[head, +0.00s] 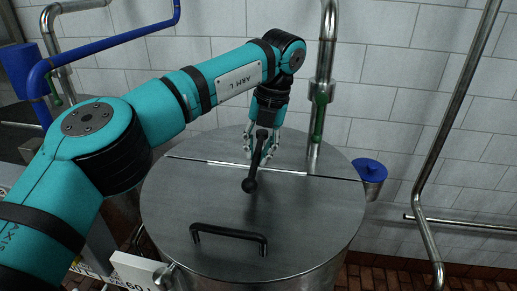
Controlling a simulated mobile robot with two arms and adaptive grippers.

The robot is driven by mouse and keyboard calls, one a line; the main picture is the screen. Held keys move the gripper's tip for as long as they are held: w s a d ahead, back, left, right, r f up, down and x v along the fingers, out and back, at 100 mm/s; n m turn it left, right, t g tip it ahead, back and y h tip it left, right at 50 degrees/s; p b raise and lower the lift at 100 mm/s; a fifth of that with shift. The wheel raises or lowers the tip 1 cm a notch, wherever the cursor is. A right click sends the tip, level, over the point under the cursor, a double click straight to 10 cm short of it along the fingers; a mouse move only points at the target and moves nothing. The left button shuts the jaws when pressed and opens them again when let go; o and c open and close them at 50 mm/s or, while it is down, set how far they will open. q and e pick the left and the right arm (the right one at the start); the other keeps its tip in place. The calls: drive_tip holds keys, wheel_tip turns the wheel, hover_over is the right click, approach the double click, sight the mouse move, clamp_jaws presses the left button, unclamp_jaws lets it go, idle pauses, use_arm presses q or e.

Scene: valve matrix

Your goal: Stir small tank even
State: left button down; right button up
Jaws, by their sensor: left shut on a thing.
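A round steel tank (300,225) with a flat two-part lid stands in the middle of the head view. A black bar handle (230,237) is fixed on the front part of the lid. A black lever with a ball end (250,184) slants over the lid near the seam. My left gripper (263,150) points down over the lid and is shut on this lever near its upper end. The fingers partly hide the lever there, and I cannot tell how it joins the tank. The tank's inside is hidden by the lid. My right gripper is not in view.
A steel pipe (323,70) with a green valve handle (319,118) rises behind the tank. A small container with a blue lid (369,168) is at the right. Blue pipes (105,41) run at the upper left. A bent steel pipe (448,125) stands at the far right.

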use_arm(q)
drive_tip(key=shift+d+r, duration=0.1)
drive_tip(key=shift+d, duration=0.05)
idle(0.3)
drive_tip(key=c, duration=1.3)
unclamp_jaws()
drive_tip(key=shift+d, duration=0.15)
drive_tip(key=shift+d+r, duration=0.25)
drive_tip(key=shift+r, duration=0.95)
drive_tip(key=shift+d+r, duration=0.2)
drive_tip(key=shift+r, duration=1)
drive_tip(key=shift+d+r, duration=0.25)
drive_tip(key=shift+r, duration=0.95)
drive_tip(key=shift+s, duration=0.1)
